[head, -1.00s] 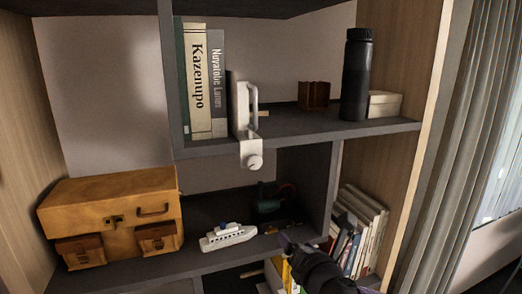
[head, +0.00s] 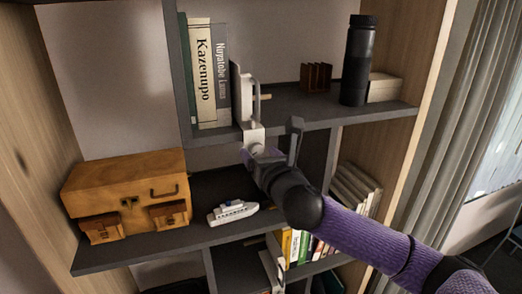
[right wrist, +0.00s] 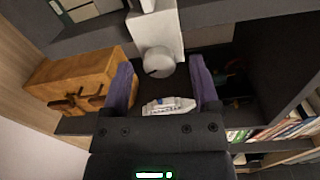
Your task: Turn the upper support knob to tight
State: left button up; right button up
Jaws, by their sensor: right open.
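The upper support is a white bracket (head: 253,134) clamped on the front edge of the upper shelf, with an upright plate and handle above. Its round white knob (right wrist: 158,62) shows in the right wrist view, at the underside of the bracket; in the head view my gripper mostly hides it. My right gripper (head: 272,146) is open and empty in front of the bracket. In the right wrist view its two purple fingers (right wrist: 161,72) appear on either side of the knob, with gaps on both sides. I cannot tell how far the fingertips reach past it. My left gripper is not in view.
Books (head: 207,75) stand left of the bracket; a black bottle (head: 358,62) and a box (head: 384,88) stand to its right. Below are a toy ship (head: 232,211) and an orange case (head: 127,190). Another white bracket (head: 270,268) is partly visible lower down.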

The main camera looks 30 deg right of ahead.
grip_shut()
dwell(0.3)
jog(key=shift+m, duration=0.3)
jog(key=m, duration=1.1)
jog(key=shift+f, duration=0.1)
jog(key=m, duration=0.3)
jog(key=m+p, duration=0.1)
jog(key=m, duration=0.1)
jog(key=shift+a+m+t+h, duration=0.1)
jog(key=shift+m+t+h, duration=0.2)
jog(key=shift+m+h, duration=0.1)
jog(key=m, duration=0.5)
jog(key=shift+m+h, duration=0.3)
